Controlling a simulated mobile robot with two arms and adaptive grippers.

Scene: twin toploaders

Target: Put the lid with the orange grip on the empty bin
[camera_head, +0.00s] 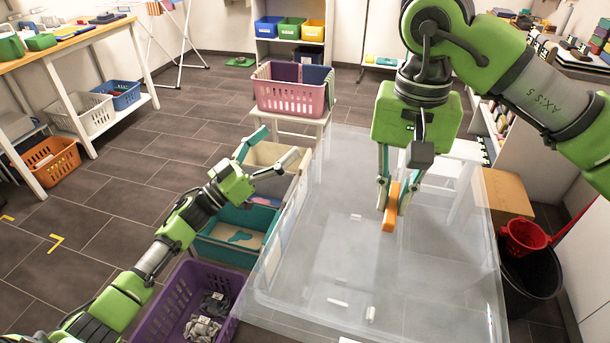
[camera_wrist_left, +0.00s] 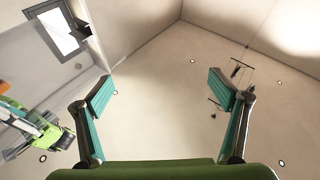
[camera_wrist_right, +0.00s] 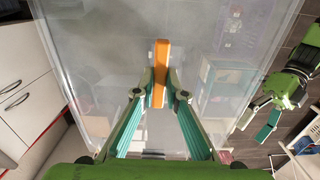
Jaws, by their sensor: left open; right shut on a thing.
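A large see-through lid (camera_head: 330,235) fills the middle of the head view, with an upright orange grip (camera_head: 391,210). My right gripper (camera_head: 394,200) is shut on the orange grip from above. The right wrist view also shows the orange grip (camera_wrist_right: 162,62) between the fingertips and the clear lid (camera_wrist_right: 110,60) around it. My left gripper (camera_head: 280,145) is open and empty, left of the lid, above a beige bin (camera_head: 262,156). In the left wrist view its fingers (camera_wrist_left: 162,90) are spread against the ceiling. I cannot tell which bin is the empty one; things under the lid are blurred.
A teal bin (camera_head: 210,246) and a purple basket (camera_head: 178,300) with grey cloths stand left of the lid. A pink basket (camera_head: 288,98) stands behind. A black bin (camera_head: 540,285) with a red basket (camera_head: 524,236) and a cardboard box (camera_head: 508,195) are at right.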

